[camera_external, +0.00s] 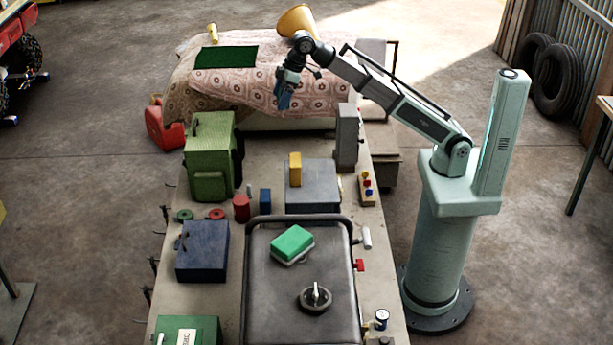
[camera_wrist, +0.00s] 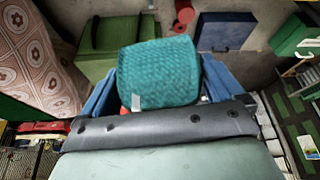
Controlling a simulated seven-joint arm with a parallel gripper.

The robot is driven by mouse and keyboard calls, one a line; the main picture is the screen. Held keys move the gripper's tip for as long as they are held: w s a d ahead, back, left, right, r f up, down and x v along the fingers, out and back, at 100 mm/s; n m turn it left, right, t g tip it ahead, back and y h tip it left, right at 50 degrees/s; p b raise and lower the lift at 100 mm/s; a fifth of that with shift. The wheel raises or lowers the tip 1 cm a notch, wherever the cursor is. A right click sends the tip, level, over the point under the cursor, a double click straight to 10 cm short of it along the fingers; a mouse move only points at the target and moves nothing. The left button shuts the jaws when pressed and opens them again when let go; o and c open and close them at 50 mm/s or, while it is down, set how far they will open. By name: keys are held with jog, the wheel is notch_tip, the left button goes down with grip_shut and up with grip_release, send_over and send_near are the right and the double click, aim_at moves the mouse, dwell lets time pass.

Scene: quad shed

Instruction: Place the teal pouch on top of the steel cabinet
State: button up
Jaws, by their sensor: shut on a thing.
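The teal pouch (camera_wrist: 160,72) is a rounded, textured block with a small pale tag. In the wrist view it sits between the blue fingers of my gripper (camera_wrist: 155,88), which is shut on it. In the external view my gripper (camera_external: 284,98) hangs in the air, fingers down, in front of the cloth-covered table; I cannot make out the pouch there. Two grey metal boxes stand on the bench below: a tall narrow one (camera_external: 347,137) at the right edge and a low wide one (camera_external: 322,172) with a yellow block on it. I cannot tell which is the steel cabinet.
A green cabinet (camera_external: 209,140), a red can (camera_external: 241,207), a small blue box (camera_external: 265,199) and a larger blue box (camera_external: 203,252) stand on the bench. A dark grey lidded chest (camera_external: 272,318) carries a green-and-white block. The patterned cloth (camera_external: 189,85) covers the far table.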

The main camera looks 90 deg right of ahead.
jog(key=s+a, duration=0.5)
jog(key=a, duration=0.6)
jog(key=m, duration=0.2)
send_over(317, 179)
jog(key=s, duration=0.2)
jog(key=shift+h, duration=0.4)
jog(key=shift+w+a+f, duration=0.1)
jog(key=shift+w+f, duration=0.1)
jog(key=shift+f, duration=3.7)
jog(key=shift+w+f, duration=0.15)
jog(key=shift+f, duration=3.75)
jog(key=shift+f, duration=0.1)
jog(key=o, duration=0.7)
jog(key=v, duration=1.2)
